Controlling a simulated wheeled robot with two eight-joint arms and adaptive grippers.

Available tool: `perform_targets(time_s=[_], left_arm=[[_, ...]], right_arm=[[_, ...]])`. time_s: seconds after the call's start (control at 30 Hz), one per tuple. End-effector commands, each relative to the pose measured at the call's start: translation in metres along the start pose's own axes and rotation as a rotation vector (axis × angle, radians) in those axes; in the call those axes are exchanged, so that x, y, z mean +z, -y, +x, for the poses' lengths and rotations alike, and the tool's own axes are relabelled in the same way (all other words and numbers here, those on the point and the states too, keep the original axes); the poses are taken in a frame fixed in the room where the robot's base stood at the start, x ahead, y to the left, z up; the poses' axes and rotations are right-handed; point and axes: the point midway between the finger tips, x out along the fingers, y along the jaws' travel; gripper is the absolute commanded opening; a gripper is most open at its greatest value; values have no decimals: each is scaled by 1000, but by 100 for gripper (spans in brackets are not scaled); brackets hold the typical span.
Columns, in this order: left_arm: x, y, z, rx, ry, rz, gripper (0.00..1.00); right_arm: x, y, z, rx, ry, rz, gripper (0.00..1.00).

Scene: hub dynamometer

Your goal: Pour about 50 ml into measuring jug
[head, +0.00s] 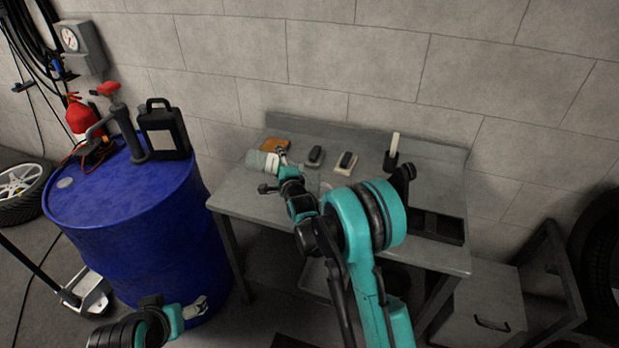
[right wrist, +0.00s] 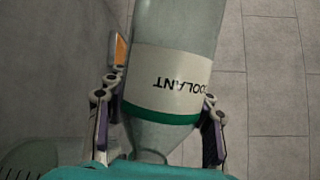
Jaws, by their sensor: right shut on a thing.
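A clear bottle with a white label reading "OOLANT" and a green band (right wrist: 165,85) is between the fingers of my right gripper (right wrist: 158,105), which is shut on it. In the wrist view its lettering is upside down and its shoulder narrows toward the palm. In the head view the pale bottle (head: 262,162) is tipped well over above the bench, beyond my right gripper (head: 285,172). A clear rounded vessel (right wrist: 42,158), possibly the measuring jug, is partly in the wrist view's lower left. My left gripper (head: 194,309) is low beside the drum; its jaw state is unclear.
The grey bench (head: 240,205) holds an orange-brown item (head: 273,145), two small dark items and an upright white-handled piece (head: 394,146) along its back. A blue drum (head: 125,215) stands left, with a black canister (head: 164,130) on top. A wall rises behind.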

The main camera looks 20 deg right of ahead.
Motion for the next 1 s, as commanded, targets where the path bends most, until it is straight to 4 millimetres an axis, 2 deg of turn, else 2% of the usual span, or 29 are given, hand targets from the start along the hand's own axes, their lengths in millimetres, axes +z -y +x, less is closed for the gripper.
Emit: perform_targets(time_s=[0.1,0.27,0.47,0.63,0.87,1.0], left_arm=[[-3,0,-4,0,0,0,79],[-17,0,-24,0,0,0,79],[-16,0,-22,0,0,0,79],[-21,0,-29,0,0,0,79],[-41,0,-57,0,0,0,79],[-38,0,-54,0,0,0,79]], right_arm=[[1,-2,1,14,-13,-51,14],[3,8,1,50,-51,-182,14],[-2,0,2,68,-69,-238,14],[-7,-5,2,102,-97,-334,14],[-12,21,-4,153,-131,-462,14],[-23,28,-8,261,-200,-742,14]])
